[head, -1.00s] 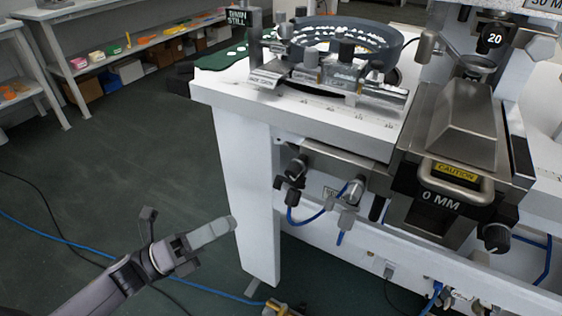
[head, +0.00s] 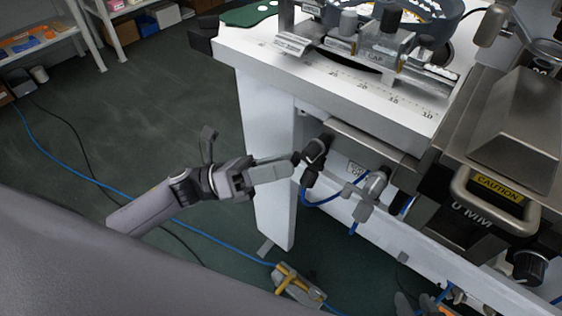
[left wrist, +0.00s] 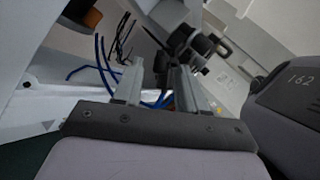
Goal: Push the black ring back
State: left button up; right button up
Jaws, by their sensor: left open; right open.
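Under the table's front edge, a dark fitting with a black round collar (head: 317,149) sticks out, with a blue hose below it; I take this collar for the black ring. My left gripper (head: 291,164) is open, its fingertips close to the left of the fitting in the head view; I cannot tell whether they touch it. In the left wrist view, the left fingers (left wrist: 158,84) stand apart with nothing held, and black and grey fittings (left wrist: 190,42) show beyond the tips.
The white table (head: 330,95) carries a bowl feeder (head: 440,28) and a ruler scale. A second grey fitting (head: 370,190) hangs to the right. A steel press with a handle (head: 492,205) stands at the right. A yellow-and-grey pedal (head: 298,285) and a blue cable lie on the floor.

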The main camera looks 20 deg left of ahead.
pick_arm(q)
jog(key=shift+w+d, duration=0.1)
jog(key=shift+d, duration=0.05)
grip_shut()
jog(key=shift+w+d+r, duration=0.1)
jog(key=shift+w+r, duration=0.25)
jog(key=shift+r, duration=0.2)
grip_release()
